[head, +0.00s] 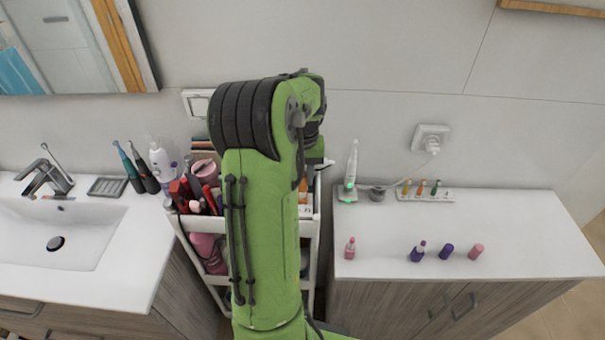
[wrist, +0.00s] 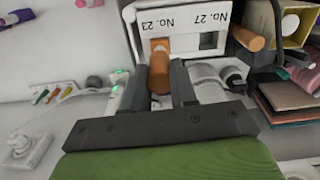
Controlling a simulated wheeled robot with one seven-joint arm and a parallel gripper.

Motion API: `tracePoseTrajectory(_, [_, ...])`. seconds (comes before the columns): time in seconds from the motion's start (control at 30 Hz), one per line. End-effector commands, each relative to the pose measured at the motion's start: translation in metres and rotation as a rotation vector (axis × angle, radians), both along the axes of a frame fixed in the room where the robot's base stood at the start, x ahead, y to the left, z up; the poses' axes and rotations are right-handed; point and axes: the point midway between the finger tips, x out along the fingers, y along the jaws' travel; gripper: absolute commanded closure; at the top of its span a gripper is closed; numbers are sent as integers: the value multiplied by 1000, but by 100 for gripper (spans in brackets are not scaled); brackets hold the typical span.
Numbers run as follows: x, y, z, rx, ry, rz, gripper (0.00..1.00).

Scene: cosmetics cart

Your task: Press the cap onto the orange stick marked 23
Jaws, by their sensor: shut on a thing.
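My gripper (wrist: 168,82) is shut on an orange cylinder, the cap (wrist: 159,78), in the wrist view. The cap is in front of the white holder (wrist: 187,17), in line with the slot labelled No. 23. A lighter orange end (wrist: 160,46) shows at that slot; I cannot tell whether it is the stick or part of the cap, nor whether the two touch. The No. 27 slot beside it looks empty. Another orange cylinder (wrist: 248,38) is just right of the holder. In the head view my arm hides the gripper and most of the holder.
The white cart (head: 310,229) is crowded with red and pink cosmetics left of my arm. A white toothbrush on a charger (head: 350,190) stands close right. Brown palettes (wrist: 290,100) lie beside the holder.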

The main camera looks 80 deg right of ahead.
Motion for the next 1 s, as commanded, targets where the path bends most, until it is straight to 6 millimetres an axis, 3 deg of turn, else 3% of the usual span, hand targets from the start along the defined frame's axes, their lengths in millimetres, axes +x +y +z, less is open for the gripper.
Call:
tracePoseTrajectory(0.5, [0,0,-13,1,0,0,100])
tracePoseTrajectory(1.0, [0,0,-14,1,0,0,100])
